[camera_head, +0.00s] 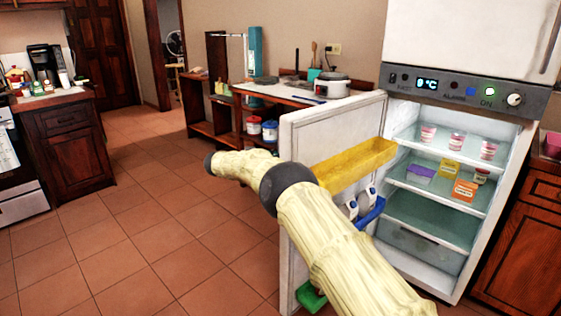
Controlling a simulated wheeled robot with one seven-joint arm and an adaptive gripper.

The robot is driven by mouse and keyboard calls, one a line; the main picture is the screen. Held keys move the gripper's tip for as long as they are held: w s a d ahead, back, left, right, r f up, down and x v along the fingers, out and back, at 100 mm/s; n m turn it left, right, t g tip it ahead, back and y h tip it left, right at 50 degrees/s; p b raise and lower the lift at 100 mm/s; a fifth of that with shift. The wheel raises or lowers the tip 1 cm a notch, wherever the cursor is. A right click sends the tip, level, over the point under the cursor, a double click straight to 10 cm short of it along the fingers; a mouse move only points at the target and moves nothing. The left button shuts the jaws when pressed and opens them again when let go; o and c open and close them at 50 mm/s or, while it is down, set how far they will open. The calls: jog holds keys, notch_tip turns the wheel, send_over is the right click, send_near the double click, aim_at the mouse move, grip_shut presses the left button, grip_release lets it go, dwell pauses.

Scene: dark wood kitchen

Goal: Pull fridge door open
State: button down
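The white fridge (472,85) stands at the right with its lower compartment uncovered. Its door (325,137) stands wide open, swung out to the left from the left side of the compartment. The door's inner face carries a yellow shelf (355,165), a blue shelf (371,212) and a green shelf (311,296). My arm crosses in front of the door and covers part of its inner face; the arm's visible far end lies left of the door. My gripper cannot be seen, and neither can the door's outer face or handle.
Cups (459,140) and small boxes (465,188) sit on the fridge shelves. A wooden side table (225,112) with a rice cooker (331,86) stands behind the door. A dark cabinet (75,150) is at the left. The tiled floor (130,235) between is clear.

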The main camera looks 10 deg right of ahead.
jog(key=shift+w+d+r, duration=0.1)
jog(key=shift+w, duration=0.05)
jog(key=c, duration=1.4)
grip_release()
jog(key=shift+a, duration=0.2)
